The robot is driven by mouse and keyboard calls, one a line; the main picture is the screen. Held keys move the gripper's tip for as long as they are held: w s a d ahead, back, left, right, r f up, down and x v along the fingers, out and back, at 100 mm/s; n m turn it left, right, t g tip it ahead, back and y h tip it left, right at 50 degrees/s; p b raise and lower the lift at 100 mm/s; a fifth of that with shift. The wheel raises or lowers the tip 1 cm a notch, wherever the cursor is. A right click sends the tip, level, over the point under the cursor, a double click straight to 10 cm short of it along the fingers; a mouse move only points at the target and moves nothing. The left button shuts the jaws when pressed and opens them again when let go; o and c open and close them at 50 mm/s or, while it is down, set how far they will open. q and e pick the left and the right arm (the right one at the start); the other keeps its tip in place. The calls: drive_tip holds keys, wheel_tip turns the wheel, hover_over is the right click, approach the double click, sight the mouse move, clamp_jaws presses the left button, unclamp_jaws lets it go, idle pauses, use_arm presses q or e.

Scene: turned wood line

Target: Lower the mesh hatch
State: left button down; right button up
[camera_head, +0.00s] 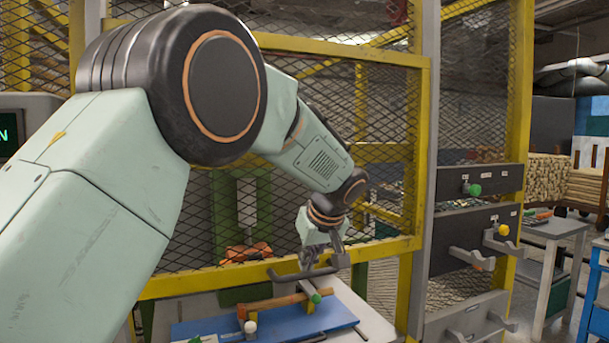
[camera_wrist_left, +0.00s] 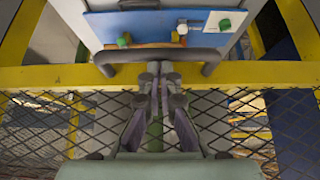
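The mesh hatch (camera_head: 388,123) is a yellow-framed panel of dark diamond mesh, and it stands in front of me. A dark bar handle (camera_head: 290,275) runs along its bottom rail; it also crosses the upper part of the left wrist view (camera_wrist_left: 122,61). My left gripper (camera_head: 312,262) is at the middle of this handle. In the left wrist view its fingers (camera_wrist_left: 160,70) are nearly together, with their tips against the bar. They look shut on it, though the contact is partly hidden. My right gripper is not in view.
Beyond the bottom rail, a blue board (camera_head: 335,318) holds a turned wooden piece (camera_head: 270,302) and small knobs. A grey post (camera_head: 424,170) and dark drawer-like panels (camera_head: 470,240) with handles stand to the right. A side table (camera_head: 560,228) is farther right.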

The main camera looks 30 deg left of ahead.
use_arm(q)
wheel_tip(320, 180, down, 28)
drive_tip(key=b, duration=1.9)
drive_tip(key=shift+s+d+f+b, duration=0.15)
drive_tip(key=shift+d+b, duration=0.15)
